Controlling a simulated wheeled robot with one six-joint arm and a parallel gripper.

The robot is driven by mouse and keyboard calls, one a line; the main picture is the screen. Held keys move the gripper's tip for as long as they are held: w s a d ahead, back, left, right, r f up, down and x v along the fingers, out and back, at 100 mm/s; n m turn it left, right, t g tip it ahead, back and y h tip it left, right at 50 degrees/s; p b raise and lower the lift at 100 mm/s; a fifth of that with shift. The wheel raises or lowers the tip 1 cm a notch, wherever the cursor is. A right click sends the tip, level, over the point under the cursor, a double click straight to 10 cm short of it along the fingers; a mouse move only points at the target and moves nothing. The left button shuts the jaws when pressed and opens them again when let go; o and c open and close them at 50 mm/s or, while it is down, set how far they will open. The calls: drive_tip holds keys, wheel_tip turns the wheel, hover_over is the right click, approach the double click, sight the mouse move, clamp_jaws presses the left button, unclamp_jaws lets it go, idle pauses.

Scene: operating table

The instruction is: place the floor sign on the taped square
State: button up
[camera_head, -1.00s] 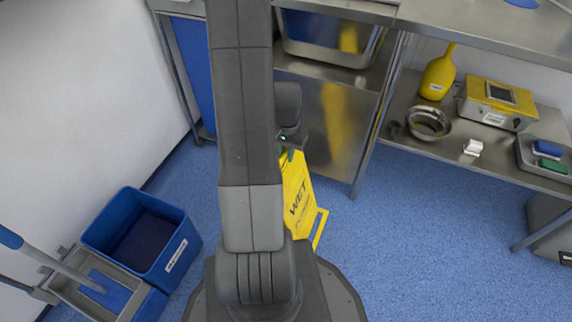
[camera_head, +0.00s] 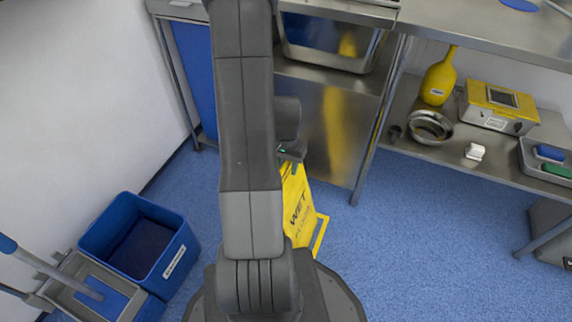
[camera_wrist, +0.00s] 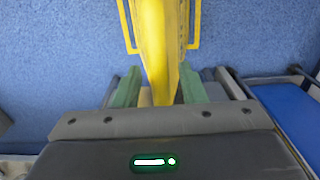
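The yellow floor sign (camera_head: 298,207), with "WET" printed on it, shows just right of my arm in the head view, above the blue floor; its left part is hidden behind the arm. In the wrist view the sign (camera_wrist: 158,45) runs edge-on between the green finger pads of my gripper (camera_wrist: 160,82). The pads sit close against both of its sides, so the gripper looks shut on its top. In the head view my gripper (camera_head: 292,152) is partly hidden by the arm. No taped square shows in these frames.
A blue bucket (camera_head: 175,262) with a mop cart stands at the lower left by the white wall. A steel table (camera_head: 475,30) with a lower shelf (camera_head: 455,158) of items is at the right. Blue floor (camera_head: 420,260) is clear at the lower right.

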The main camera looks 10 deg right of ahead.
wheel_tip(320, 180, up, 12)
drive_tip(key=p, duration=0.4)
drive_tip(key=shift+r, duration=0.15)
